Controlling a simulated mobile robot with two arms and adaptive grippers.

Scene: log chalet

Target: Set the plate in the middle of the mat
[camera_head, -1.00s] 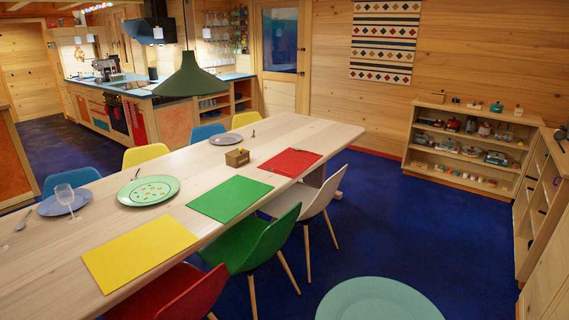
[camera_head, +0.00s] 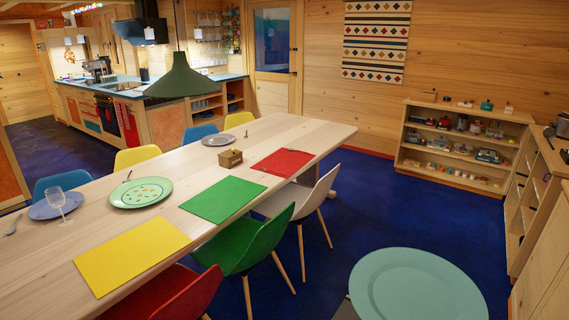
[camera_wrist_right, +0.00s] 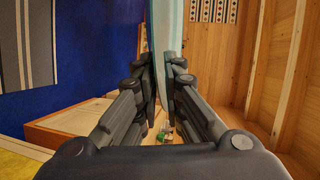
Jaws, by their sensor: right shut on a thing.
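A large teal plate (camera_head: 418,285) is at the lower right of the head view, held up in front of the dark blue floor and apart from the table. In the right wrist view the plate (camera_wrist_right: 166,30) stands edge-on between the fingers of my right gripper (camera_wrist_right: 164,78), which is shut on its rim. On the table lie three flat mats: yellow (camera_head: 132,256), green (camera_head: 222,199) and red (camera_head: 283,162). All three are bare. My left gripper is in neither view.
The long wooden table (camera_head: 275,130) also holds a patterned green plate (camera_head: 140,193), a blue plate with a wine glass (camera_head: 57,199), a grey plate (camera_head: 219,140) and a small wooden box (camera_head: 229,158). Red, green (camera_head: 245,240) and white chairs line the near side. A low shelf (camera_head: 460,150) stands at the right.

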